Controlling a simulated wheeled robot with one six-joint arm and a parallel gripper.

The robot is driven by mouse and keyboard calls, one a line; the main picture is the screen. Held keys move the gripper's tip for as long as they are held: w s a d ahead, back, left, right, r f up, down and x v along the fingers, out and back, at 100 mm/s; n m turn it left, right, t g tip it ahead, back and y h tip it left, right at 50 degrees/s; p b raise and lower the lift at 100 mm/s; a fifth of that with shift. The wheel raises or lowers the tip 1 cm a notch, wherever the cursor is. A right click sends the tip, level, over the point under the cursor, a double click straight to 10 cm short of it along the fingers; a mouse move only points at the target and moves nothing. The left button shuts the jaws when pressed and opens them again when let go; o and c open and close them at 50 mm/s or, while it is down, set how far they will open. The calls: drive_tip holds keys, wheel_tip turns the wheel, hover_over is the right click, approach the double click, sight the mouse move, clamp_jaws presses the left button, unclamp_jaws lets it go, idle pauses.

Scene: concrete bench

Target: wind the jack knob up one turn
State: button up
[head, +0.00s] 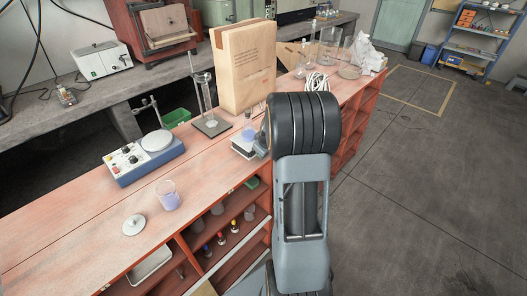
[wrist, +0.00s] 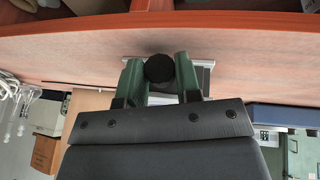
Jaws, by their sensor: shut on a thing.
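The jack (head: 242,146) stands on the red-edged bench top, just left of my arm in the head view, with a small bluish item on it. My arm covers part of it. In the wrist view the jack's round black knob (wrist: 159,68) sits between the two green fingers of my gripper (wrist: 158,79), which is shut on it. A pale metal edge of the jack (wrist: 206,65) shows behind the fingers. In the head view the fingers and the knob are hidden behind my arm.
A tall paper bag (head: 243,75) and a stand with a glass cylinder (head: 211,124) are behind the jack. A blue hotplate (head: 145,159), a beaker of purple liquid (head: 168,197) and a pale lid (head: 133,225) stand to the left. Open floor lies to the right.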

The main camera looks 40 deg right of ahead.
drive_tip(key=shift+d+f+b, duration=0.15)
drive_tip(key=shift+f+b, duration=0.1)
drive_tip(key=shift+b, duration=0.5)
drive_tip(key=shift+y+b, duration=0.55)
drive_tip(key=shift+y, duration=0.05)
drive_tip(key=shift+r+m+g+y+b, duration=0.3)
drive_tip(key=shift+y, duration=0.6)
drive_tip(key=o, duration=0.6)
drive_tip(key=v, duration=1.3)
drive_tip(key=shift+s+r, duration=0.2)
drive_tip(key=shift+r, duration=0.15)
